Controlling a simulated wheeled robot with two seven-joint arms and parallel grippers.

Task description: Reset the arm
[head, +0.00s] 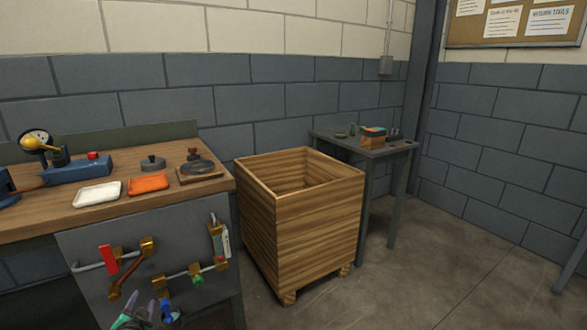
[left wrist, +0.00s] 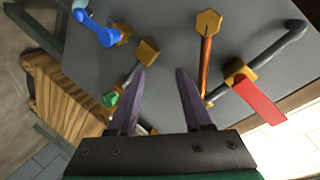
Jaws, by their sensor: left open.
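My left gripper (head: 141,308) shows at the bottom of the head view, in front of the lower part of the grey panel (head: 80,243) below the workbench. In the left wrist view the two dark fingers of my left gripper (left wrist: 160,78) stand apart, with nothing between them. They point towards the grey panel (left wrist: 170,40) and its brass-coloured pegs. I cannot tell whether the fingertips touch the panel. My right gripper is in neither view.
The wooden workbench (head: 60,224) carries trays and instruments. An open wooden crate (head: 303,232) stands right of it, near a small grey table (head: 372,152).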

